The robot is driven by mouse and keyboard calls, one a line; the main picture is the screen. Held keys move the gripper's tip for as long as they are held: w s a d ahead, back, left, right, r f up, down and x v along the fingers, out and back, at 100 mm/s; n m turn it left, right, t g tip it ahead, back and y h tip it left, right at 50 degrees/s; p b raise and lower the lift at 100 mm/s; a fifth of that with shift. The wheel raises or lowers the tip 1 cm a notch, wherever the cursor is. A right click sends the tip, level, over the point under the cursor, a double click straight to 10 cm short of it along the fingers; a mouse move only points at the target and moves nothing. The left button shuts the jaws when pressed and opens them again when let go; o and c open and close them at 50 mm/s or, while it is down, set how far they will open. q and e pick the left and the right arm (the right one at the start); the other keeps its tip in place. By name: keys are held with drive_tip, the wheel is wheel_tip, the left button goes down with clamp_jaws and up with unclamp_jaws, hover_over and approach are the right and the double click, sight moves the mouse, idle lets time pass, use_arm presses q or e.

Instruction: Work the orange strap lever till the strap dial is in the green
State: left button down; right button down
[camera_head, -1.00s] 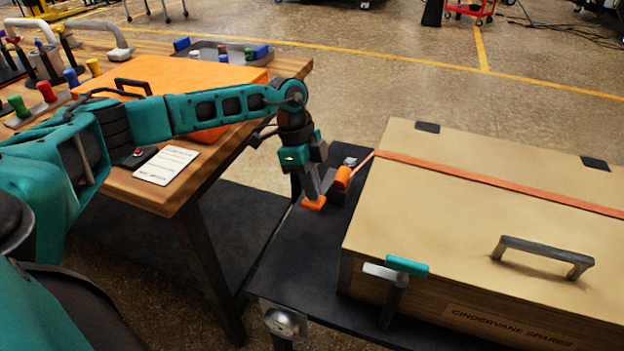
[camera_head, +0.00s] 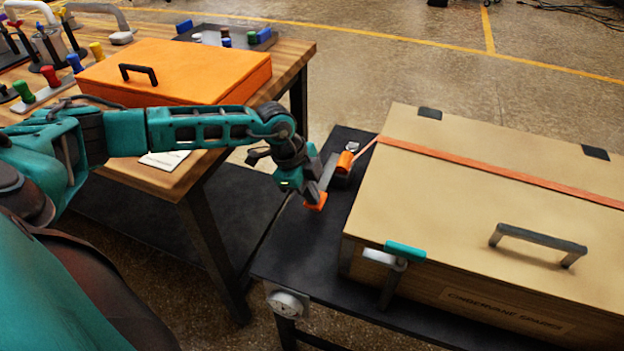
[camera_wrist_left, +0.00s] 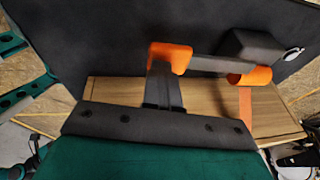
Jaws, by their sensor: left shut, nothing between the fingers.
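The strap lever, a grey bar (camera_head: 327,178) with an orange grip (camera_head: 316,203) at its free end, juts from the strap ratchet beside the crate. An orange piece (camera_head: 345,161) is at its ratchet end. The orange strap (camera_head: 480,170) runs from there over the crate lid. My left gripper (camera_head: 309,192) is shut and empty, its fingertips against or very close to the orange grip. The wrist view shows the grip (camera_wrist_left: 172,55) just beyond the fingers (camera_wrist_left: 163,82). A small pale round face (camera_wrist_left: 292,55) is on the ratchet; its reading is too small to tell. My right gripper is out of view.
The wooden crate (camera_head: 450,200) fills most of the black table (camera_head: 300,240). A teal-handled clamp (camera_head: 404,251) is at its front corner. A pale round gauge-like part (camera_head: 287,303) sits on the table's edge. A workbench with an orange case (camera_head: 180,75) is left.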

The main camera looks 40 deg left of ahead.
use_arm(q)
drive_tip(key=shift+s+f, duration=0.25)
drive_tip(key=shift+f, duration=0.5)
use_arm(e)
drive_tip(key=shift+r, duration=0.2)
use_arm(q)
drive_tip(key=shift+f, duration=0.1)
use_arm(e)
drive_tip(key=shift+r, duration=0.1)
